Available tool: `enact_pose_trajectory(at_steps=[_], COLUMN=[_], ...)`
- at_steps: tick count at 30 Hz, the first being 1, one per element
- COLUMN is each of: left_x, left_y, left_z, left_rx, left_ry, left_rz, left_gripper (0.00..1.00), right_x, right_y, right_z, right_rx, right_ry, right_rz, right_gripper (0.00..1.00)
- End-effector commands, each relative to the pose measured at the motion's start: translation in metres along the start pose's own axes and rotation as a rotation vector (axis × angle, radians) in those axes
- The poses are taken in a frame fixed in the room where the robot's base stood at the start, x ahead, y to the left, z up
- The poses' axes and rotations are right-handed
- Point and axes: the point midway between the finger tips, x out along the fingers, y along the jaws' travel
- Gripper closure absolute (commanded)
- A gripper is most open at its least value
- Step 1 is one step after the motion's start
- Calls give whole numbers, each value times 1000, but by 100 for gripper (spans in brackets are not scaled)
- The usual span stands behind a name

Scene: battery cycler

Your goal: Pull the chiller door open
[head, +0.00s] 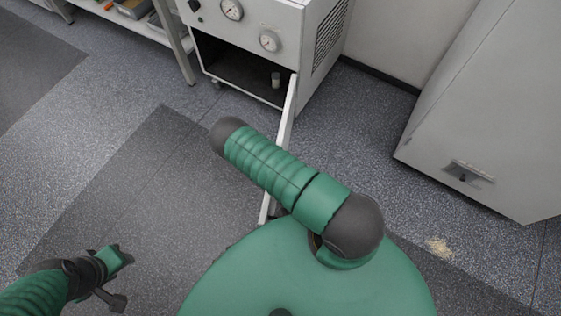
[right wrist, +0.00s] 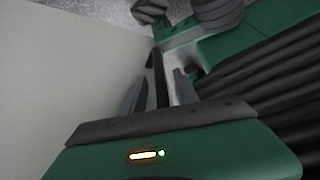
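The chiller (head: 312,40) stands at the top of the head view, a white cabinet with gauges. Its door (head: 287,118) is swung well out towards me and shows nearly edge-on; my right arm hides part of it. The dark compartment (head: 235,72) behind is exposed. In the right wrist view the door's pale face (right wrist: 80,80) fills the left side. My right gripper (right wrist: 158,78) has its fingers apart, with a dark upright bar, apparently the handle (right wrist: 151,75), between them and some gap showing. My left gripper (head: 122,279) is at the lower left, fingers apart and empty.
A small container (head: 275,79) stands inside the compartment. A shelf unit (head: 160,30) is left of the chiller. A large grey cabinet (head: 480,110) stands at the right, with a pale patch (head: 438,247) on the floor before it. The floor left of the door is clear.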

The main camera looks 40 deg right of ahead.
Motion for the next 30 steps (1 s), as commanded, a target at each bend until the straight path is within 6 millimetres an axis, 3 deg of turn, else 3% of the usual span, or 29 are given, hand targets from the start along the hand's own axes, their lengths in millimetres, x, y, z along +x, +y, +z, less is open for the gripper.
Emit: enact_pose_trajectory(at_steps=[5, 15, 21, 30], left_x=[-6, -42, -56, -58], left_y=[0, 0, 0, 0], left_z=[-2, -10, -13, -14], left_rx=[0, 0, 0, 0], left_ry=[0, 0, 0, 0], left_rz=[0, 0, 0, 0], left_gripper=[64, 64, 64, 64], right_x=[-14, -109, -154, -168], right_y=[0, 2, 1, 1], right_z=[-1, -2, -1, 1], right_rx=[0, 4, 3, 1], right_ry=[0, -1, 0, 0], right_rz=[0, 4, 2, -1], right_gripper=[64, 64, 64, 64])
